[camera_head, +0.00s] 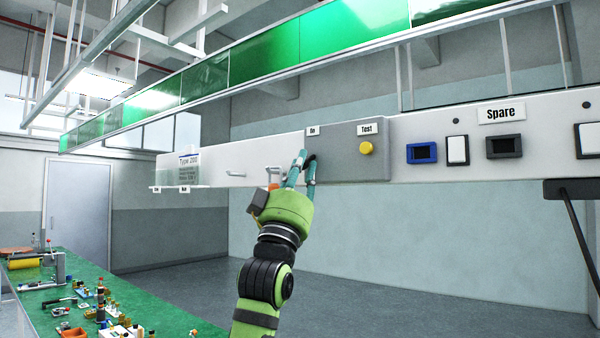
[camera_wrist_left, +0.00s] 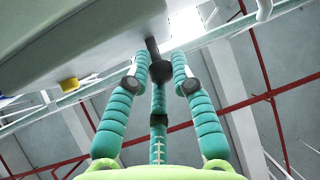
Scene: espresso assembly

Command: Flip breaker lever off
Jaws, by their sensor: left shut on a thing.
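The breaker lever (camera_wrist_left: 153,47) is a dark stick on the grey breaker box (camera_head: 345,165). In the head view only a small dark part of it shows beside the fingertips, below a small label that seems to read "On". My left gripper (camera_head: 302,168) reaches up from below to the front of the box, at its left part. In the left wrist view the teal fingers (camera_wrist_left: 160,78) are closed around the lever's dark end, and the lever runs up from between them. The lever's exact tilt is hard to tell. My right gripper is not in view.
A yellow button (camera_head: 366,148) under a "Test" label sits right of the lever. A long white rail (camera_head: 440,165) carries the box, switches and a "Spare" label. A green bench (camera_head: 40,300) with small parts stands lower left. Open floor lies below the rail.

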